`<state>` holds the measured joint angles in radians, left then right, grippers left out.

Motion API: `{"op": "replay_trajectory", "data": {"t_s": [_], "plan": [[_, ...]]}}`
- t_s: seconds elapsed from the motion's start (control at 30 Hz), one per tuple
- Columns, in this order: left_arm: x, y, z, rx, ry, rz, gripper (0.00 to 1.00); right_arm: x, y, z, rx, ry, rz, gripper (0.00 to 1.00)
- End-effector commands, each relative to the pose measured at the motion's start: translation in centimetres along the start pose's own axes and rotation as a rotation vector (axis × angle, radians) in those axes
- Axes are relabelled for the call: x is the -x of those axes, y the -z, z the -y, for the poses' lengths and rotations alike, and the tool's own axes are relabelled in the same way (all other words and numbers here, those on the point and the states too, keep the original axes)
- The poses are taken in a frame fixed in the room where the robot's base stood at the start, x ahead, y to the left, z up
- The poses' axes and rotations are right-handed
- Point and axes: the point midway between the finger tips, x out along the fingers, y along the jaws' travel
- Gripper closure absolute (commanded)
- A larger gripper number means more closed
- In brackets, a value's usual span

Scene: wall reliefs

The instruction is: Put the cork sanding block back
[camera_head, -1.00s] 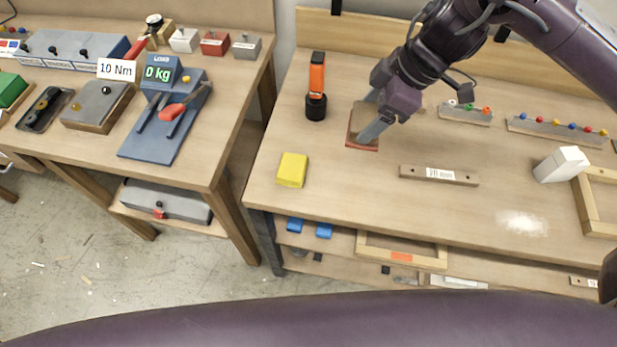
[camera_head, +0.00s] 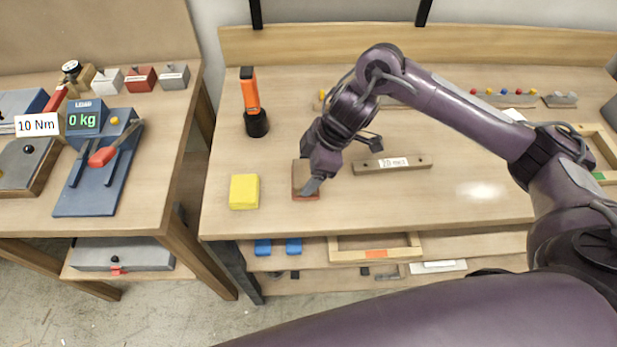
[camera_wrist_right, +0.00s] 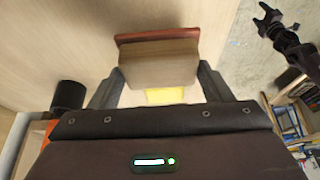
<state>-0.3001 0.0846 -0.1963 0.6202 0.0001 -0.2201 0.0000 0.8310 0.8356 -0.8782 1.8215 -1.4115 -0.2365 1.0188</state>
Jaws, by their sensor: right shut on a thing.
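The cork sanding block (camera_head: 298,180), brown with a reddish face, is at the front left of the bench, right of the yellow block (camera_head: 244,191). My right gripper (camera_head: 312,184) is shut on it. In the right wrist view the block (camera_wrist_right: 158,62) sits between the two fingers (camera_wrist_right: 160,85), its reddish edge on the far side. Whether it touches the bench top is unclear. In the right wrist view a dark gripper, apparently my left one (camera_wrist_right: 270,22), shows at the upper right; its jaws are too small to read.
An orange and black torch (camera_head: 252,103) stands behind the yellow block. A labelled wooden bar (camera_head: 391,165) lies right of my right gripper. A pale powder patch (camera_head: 482,190) is further right. The left table holds a blue scale (camera_head: 97,165). Bare bench lies around the block.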

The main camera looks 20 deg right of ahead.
Motion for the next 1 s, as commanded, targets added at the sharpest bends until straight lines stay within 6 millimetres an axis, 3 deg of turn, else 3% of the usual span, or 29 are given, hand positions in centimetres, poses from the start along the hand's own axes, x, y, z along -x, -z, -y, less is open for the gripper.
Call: {"op": "replay_trajectory", "data": {"t_s": [0.2, 0.63, 0.67, 0.7, 0.8, 1.0], "plan": [[0.1, 0.0, -0.1, 0.000, -0.001, 0.000, 0.38, -2.9, -1.2, 0.1, -0.002, 0.002, 0.000, 0.56], [-0.1, 0.1, -0.8, -0.003, -0.010, -0.002, 0.38, -3.6, -1.5, 0.1, -0.001, 0.001, 0.000, 0.56], [0.0, 0.1, -0.8, -0.003, -0.010, -0.002, 0.38, -3.6, -1.5, 0.1, 0.000, 0.001, 0.000, 0.25], [0.0, 0.1, -0.8, -0.003, -0.010, -0.002, 0.38, -3.6, -1.5, 0.1, 0.000, 0.001, 0.000, 0.20], [0.0, 0.1, -0.8, -0.003, -0.010, -0.002, 0.38, -3.6, -1.5, 0.1, 0.000, 0.001, 0.000, 0.07], [0.0, 0.1, -0.7, -0.002, -0.009, -0.002, 0.38, -3.6, -1.5, 0.1, 0.000, 0.001, 0.000, 0.06]]}}
